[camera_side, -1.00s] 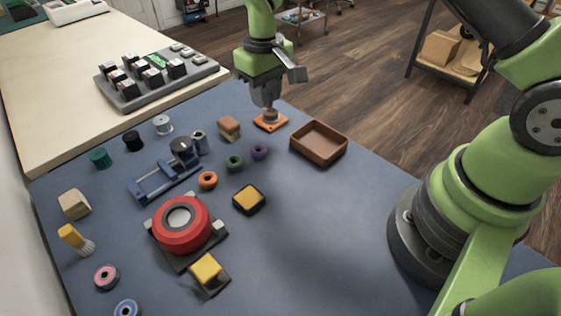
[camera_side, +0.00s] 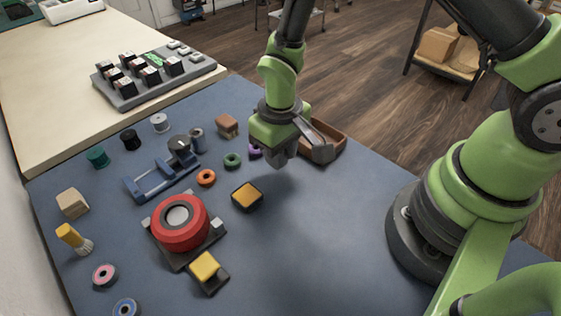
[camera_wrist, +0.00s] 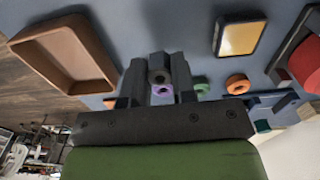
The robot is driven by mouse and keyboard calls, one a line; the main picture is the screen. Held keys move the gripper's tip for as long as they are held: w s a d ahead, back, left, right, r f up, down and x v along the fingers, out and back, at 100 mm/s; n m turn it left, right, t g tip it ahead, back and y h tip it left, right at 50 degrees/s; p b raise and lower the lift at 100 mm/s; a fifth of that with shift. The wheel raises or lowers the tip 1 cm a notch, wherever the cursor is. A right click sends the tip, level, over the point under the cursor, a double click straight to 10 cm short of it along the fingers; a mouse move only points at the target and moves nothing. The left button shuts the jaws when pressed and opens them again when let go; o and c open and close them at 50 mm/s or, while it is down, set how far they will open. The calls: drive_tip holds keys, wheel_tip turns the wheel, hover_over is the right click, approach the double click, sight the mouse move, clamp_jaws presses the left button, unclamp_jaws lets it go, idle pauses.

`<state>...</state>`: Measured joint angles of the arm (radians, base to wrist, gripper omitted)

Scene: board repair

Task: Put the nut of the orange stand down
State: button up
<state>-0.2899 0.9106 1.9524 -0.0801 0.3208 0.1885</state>
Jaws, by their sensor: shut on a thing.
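My gripper (camera_side: 282,160) is over the blue mat in front of the brown tray, its jaws pointing down. In the wrist view my gripper (camera_wrist: 160,68) is shut on a small grey-brown ring, the nut (camera_wrist: 160,76), held between the fingertips. The nut is hidden in the side view. The orange stand is hidden behind my gripper and arm in the side view. A small orange patch (camera_wrist: 110,103) beside the fingers in the wrist view may be part of it.
The brown tray (camera_side: 328,142) is just behind my gripper. A purple ring (camera_side: 254,151), green ring (camera_side: 232,160), orange ring (camera_side: 207,177) and yellow-topped black block (camera_side: 247,196) lie to the left. The blue mat (camera_side: 320,225) is clear in front and right.

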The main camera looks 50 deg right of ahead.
drive_tip(key=shift+f, duration=1.5)
drive_tip(key=shift+f, duration=0.15)
drive_tip(key=o, duration=0.8)
wheel_tip(320, 180, up, 13)
wheel_tip(320, 180, up, 12)
drive_tip(key=r+m+t+y, duration=0.1)
drive_tip(key=m+t, duration=0.1)
drive_tip(key=t, duration=0.1)
hover_over(280, 174)
drive_tip(key=s+d, duration=0.4)
drive_tip(key=s, duration=0.1)
drive_tip(key=shift+s+d+r+m+t+y, duration=0.15)
drive_tip(key=shift+s+d+r+m+t, duration=0.2)
drive_tip(key=shift+s+r+t, duration=0.8)
drive_tip(key=shift+s+d+r+m+t+y, duration=0.25)
drive_tip(key=shift+s+r+m, duration=0.2)
drive_tip(key=shift+s, duration=1.45)
drive_tip(key=shift+s+d+r+m+t+y, duration=0.1)
drive_tip(key=shift+s+d+r+m+t, duration=0.25)
drive_tip(key=shift+s+r+t, duration=0.85)
